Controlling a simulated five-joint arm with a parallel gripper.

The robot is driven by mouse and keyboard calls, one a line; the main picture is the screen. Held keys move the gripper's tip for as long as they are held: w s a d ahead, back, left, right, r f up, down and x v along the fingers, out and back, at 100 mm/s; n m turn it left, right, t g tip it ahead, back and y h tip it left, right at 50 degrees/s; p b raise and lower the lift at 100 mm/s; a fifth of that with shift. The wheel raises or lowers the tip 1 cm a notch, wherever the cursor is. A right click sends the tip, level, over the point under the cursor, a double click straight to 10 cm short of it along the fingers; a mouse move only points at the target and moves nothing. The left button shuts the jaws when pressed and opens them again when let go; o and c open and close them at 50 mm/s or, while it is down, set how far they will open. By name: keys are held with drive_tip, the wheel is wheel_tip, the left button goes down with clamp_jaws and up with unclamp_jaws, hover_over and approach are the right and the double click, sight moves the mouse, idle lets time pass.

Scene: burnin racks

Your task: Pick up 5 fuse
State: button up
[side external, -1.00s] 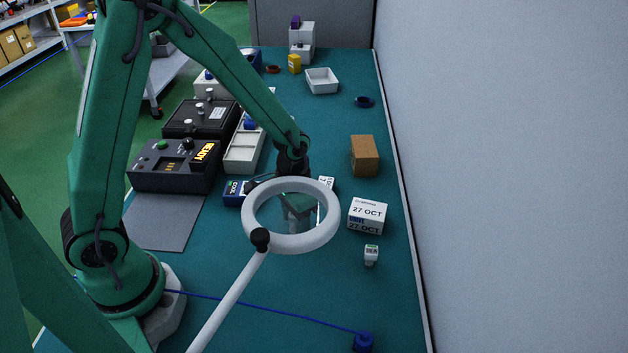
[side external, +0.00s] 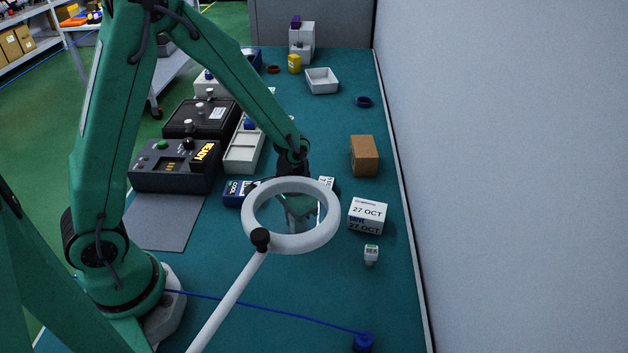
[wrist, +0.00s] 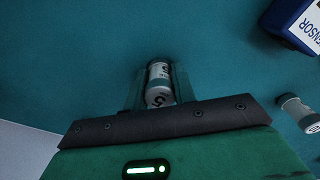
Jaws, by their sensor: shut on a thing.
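The fuse (wrist: 159,84), a small pale cylinder with grey end and a dark "5" on it, sits between the jaws of my gripper (wrist: 154,86) in the wrist view. The jaws are shut on it. In the side external view my gripper (side external: 298,208) is low over the teal bench, seen through the white ring of a magnifier lamp. The fuse cannot be made out there. Whether it touches the bench is hard to tell.
The magnifier ring (side external: 257,238) stands in front of my gripper. A white box marked 27 OCT (side external: 367,216) and a brown box (side external: 365,156) lie to the right. A small white-topped part (side external: 371,254) stands nearer. Another small cylinder (wrist: 298,113) lies right in the wrist view.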

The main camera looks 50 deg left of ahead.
drive_tip(key=shift+r, duration=5)
drive_tip(key=shift+w, duration=0.15)
